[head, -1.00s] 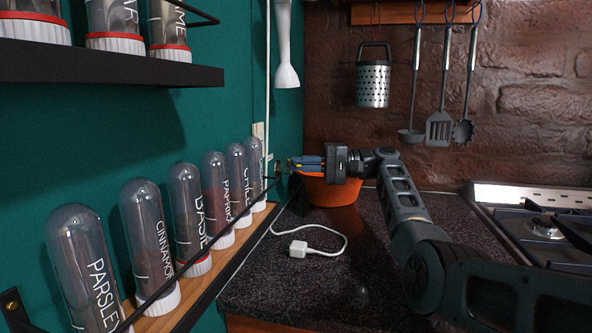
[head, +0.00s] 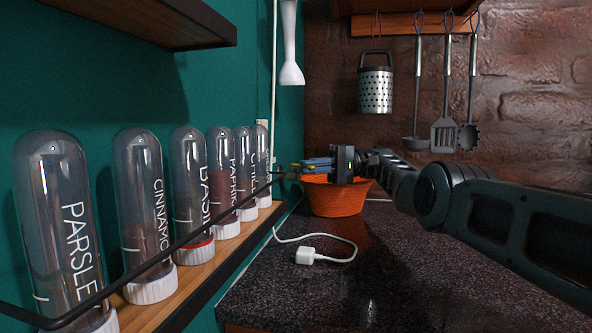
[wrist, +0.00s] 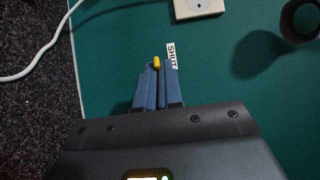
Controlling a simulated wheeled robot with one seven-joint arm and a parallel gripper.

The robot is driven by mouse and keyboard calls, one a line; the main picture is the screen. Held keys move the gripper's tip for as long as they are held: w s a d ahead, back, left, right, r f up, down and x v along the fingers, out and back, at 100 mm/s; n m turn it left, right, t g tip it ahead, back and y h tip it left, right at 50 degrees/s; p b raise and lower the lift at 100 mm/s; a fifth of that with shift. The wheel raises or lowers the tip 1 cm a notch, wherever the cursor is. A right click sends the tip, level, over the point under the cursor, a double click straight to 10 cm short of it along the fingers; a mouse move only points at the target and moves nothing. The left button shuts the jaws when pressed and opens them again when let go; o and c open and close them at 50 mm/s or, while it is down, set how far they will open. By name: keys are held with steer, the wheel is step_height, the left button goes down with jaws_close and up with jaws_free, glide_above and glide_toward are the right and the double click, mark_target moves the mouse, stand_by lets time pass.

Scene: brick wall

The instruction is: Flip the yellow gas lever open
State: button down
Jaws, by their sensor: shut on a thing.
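The yellow gas lever (wrist: 156,62) shows as a small yellow piece between the blue fingertips in the wrist view, close to the green wall. A white label reading SHUT (wrist: 171,55) is on the wall just right of it. My gripper (wrist: 155,69) is shut on the lever; the fingers cover most of it, so its angle is hard to tell. In the head view my gripper (head: 293,169) reaches left to the green wall, behind the orange bowl's left rim. The lever is too small to make out clearly there.
An orange bowl (head: 335,198) stands on the dark counter (head: 400,255) just below my gripper. A white cable with a plug (head: 305,256) lies in front. A spice shelf (head: 185,283) with several jars and a thin rail runs along the left wall. A grater (head: 375,90) hangs behind.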

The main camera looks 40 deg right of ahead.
stand_by(0.5)
steer(key=c, duration=1.3)
jaws_free()
